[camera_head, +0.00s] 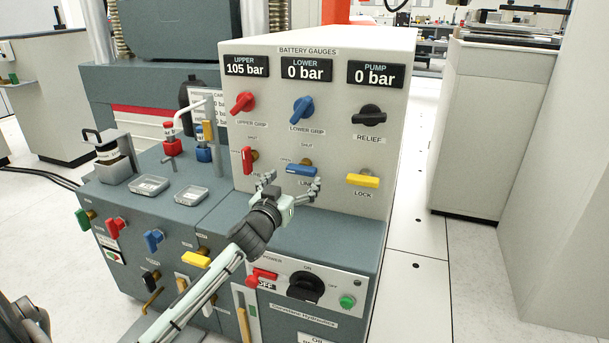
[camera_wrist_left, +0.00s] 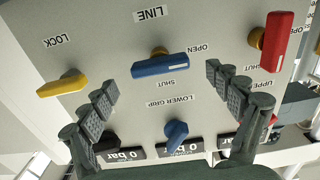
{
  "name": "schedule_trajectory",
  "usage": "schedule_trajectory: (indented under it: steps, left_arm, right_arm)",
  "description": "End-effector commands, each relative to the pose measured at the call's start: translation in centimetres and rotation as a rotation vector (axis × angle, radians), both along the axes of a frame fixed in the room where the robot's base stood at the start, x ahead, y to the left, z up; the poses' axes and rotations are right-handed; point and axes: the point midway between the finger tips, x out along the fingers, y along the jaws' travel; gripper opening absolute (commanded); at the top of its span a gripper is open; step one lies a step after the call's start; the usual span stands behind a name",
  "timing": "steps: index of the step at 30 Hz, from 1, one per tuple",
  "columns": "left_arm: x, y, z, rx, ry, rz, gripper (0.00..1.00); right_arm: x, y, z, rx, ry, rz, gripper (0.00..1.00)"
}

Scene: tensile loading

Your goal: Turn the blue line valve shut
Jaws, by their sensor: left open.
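The blue line valve (camera_head: 301,171) is a blue bar handle on a brass stem, low in the middle of the light panel. Its handle lies level, one end by the OPEN label; SHUT is printed above it in the head view. In the left wrist view, which is upside down, the handle (camera_wrist_left: 166,66) shows whole under the LINE label. My left gripper (camera_head: 291,183) is open and empty in front of the valve. In the left wrist view its fingers (camera_wrist_left: 160,82) are spread wide on either side of the handle, with no visible contact. My right gripper is out of view.
A red valve (camera_head: 247,160) stands left of the blue one and a yellow lock valve (camera_head: 363,180) right. The blue lower grip knob (camera_head: 302,109) sits above. Below are a black power knob (camera_head: 306,287) and a red lever (camera_head: 262,276).

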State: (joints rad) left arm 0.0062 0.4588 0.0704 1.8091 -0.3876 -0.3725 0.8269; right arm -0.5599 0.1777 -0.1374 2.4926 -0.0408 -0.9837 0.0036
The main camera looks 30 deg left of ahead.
Motion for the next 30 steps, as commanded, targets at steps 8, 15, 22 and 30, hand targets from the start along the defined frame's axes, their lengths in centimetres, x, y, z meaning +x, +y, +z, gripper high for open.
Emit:
schedule_trajectory:
  steps: [8,15,22,30]
  left_arm:
    - [3.1,0.8,0.0,0.002,0.0,0.001,0.9]
    - [3.4,0.8,-0.1,0.002,0.001,0.0,0.9]
    - [3.4,0.8,0.0,0.002,0.001,0.001,0.7]
    - [3.3,0.8,-0.1,0.002,0.001,0.001,0.4]
  right_arm:
    - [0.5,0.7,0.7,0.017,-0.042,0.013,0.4]
    - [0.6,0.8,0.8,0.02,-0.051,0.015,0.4]
    - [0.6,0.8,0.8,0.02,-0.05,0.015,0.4]
    - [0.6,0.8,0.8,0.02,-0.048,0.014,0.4]
